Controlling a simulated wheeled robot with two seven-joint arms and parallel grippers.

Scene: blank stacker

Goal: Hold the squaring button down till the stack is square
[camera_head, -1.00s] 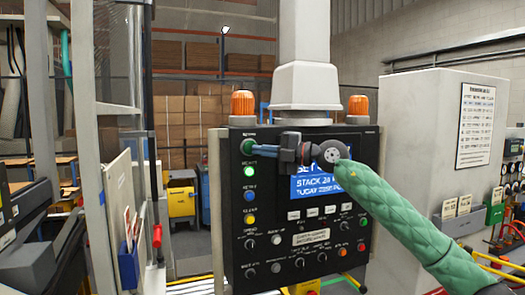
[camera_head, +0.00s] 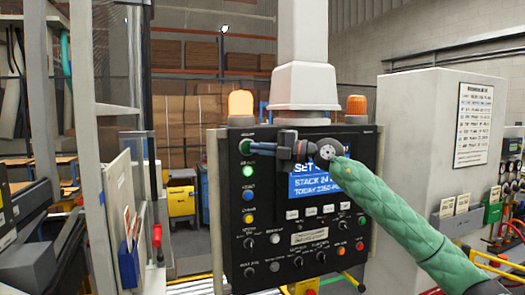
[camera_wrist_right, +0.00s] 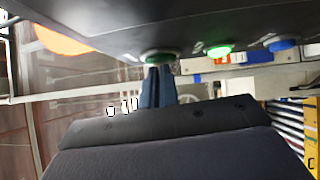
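The black control panel (camera_head: 310,250) stands in front of me with a column of round buttons on its left side. The top button is dark green (camera_head: 246,146); its label is too small to read. My right gripper (camera_head: 262,148) reaches in from the right, across the panel, with its fingertips at this button. In the right wrist view the blue fingers (camera_wrist_right: 157,88) are shut together, with nothing between them, and their tips meet the green button (camera_wrist_right: 158,57). The fingers partly hide the button. The screen (camera_head: 315,187) is partly hidden by my gripper. No stack is clearly visible.
Below the top button are a lit green button (camera_head: 247,171), a blue one (camera_head: 248,195) and a yellow one (camera_head: 248,218). The left amber beacon (camera_head: 240,103) glows; the right one (camera_head: 357,105) looks duller. A white cabinet (camera_head: 425,125) stands at right.

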